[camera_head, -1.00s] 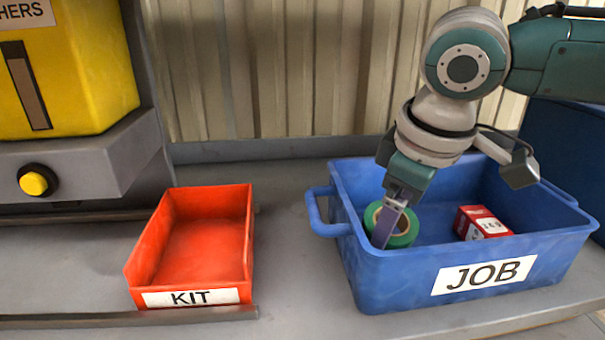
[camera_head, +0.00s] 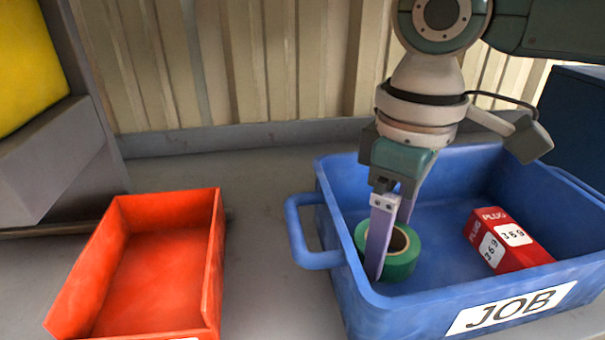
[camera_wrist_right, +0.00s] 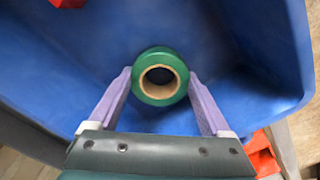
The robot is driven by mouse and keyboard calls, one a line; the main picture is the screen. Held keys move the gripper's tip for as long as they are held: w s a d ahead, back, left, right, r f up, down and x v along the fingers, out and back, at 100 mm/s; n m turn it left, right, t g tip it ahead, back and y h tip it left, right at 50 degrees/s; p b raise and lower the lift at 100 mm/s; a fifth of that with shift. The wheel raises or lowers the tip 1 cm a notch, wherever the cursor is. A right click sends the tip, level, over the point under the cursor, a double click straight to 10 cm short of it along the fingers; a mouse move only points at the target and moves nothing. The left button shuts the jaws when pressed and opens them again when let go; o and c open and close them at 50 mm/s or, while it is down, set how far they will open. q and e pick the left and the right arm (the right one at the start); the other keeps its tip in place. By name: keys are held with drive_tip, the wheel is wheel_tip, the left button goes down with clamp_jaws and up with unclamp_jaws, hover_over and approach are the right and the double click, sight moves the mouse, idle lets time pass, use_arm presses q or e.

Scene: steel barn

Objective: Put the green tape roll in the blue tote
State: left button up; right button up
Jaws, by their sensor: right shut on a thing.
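The green tape roll (camera_head: 404,262) is inside the blue tote (camera_head: 425,293), near its left wall. It lies with its brown core facing up, and it also shows in the right wrist view (camera_wrist_right: 160,76). My right gripper (camera_head: 379,275) reaches down into the tote, its fingers on either side of the roll. In the right wrist view the fingertips (camera_wrist_right: 160,80) touch the roll's two sides. I cannot tell whether the roll rests on the tote floor. The tote carries a JOB label. My left gripper is not in view.
A red box marked PLUG (camera_head: 507,240) lies in the tote's right part. An empty orange bin (camera_head: 213,270) stands left of the tote on the grey bench (camera_head: 262,225), with a bare strip between. A dark blue container (camera_head: 575,120) stands behind at right.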

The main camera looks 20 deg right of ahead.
drive_tip(key=o, duration=1.3)
drive_tip(key=shift+f, duration=0.1)
drive_tip(key=shift+r, duration=3.95)
